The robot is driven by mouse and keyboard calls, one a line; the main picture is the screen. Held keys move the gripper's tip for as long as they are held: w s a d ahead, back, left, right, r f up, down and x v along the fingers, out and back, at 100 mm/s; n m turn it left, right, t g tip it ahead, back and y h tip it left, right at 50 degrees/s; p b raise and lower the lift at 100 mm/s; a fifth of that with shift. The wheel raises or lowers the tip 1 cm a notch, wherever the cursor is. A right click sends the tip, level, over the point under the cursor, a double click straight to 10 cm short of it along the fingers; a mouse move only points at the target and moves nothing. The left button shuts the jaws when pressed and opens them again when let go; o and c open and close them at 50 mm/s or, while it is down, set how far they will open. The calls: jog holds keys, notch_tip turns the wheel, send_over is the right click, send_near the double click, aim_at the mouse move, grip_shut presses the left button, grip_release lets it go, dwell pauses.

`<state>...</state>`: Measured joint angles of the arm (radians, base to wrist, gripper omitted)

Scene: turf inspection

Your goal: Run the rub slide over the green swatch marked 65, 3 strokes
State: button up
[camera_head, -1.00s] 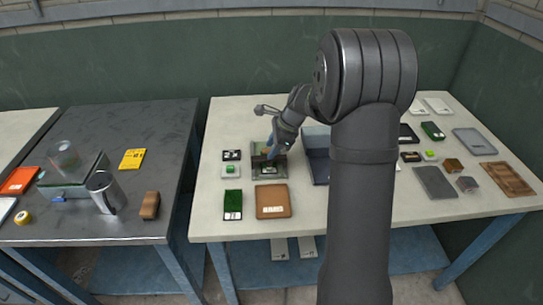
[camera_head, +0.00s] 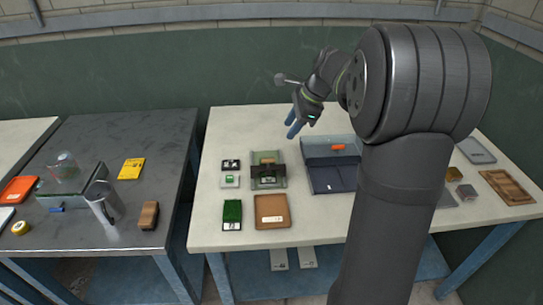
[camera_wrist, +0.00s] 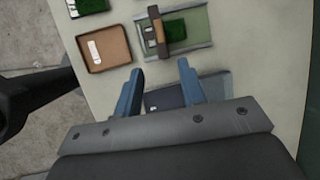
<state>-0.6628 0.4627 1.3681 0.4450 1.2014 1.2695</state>
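The rub rig (camera_head: 255,182) is a grey-green frame on the pale table, with a dark bridge-like slide (camera_head: 268,171) across it. In the wrist view the slide has a brown handle (camera_wrist: 157,30). A green swatch (camera_wrist: 174,28) lies in the rig, partly under the slide; its number is not legible. My gripper (camera_head: 295,125) is raised above the table, behind and right of the rig. In the wrist view its blue fingers (camera_wrist: 160,86) are spread apart with nothing between them, clear of the slide.
A brown tray (camera_head: 272,211) and another green swatch (camera_head: 232,213) lie in front of the rig. Small samples (camera_head: 230,181) lie left of it. A blue-grey bin (camera_head: 330,178) holding an orange item (camera_head: 337,147) stands close on the right. My arm hides part of the table.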

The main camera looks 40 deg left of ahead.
aim_at(272, 160)
jog(key=x, duration=1.4)
jog(key=shift+a+f, duration=0.25)
jog(key=shift+f, duration=0.05)
grip_shut()
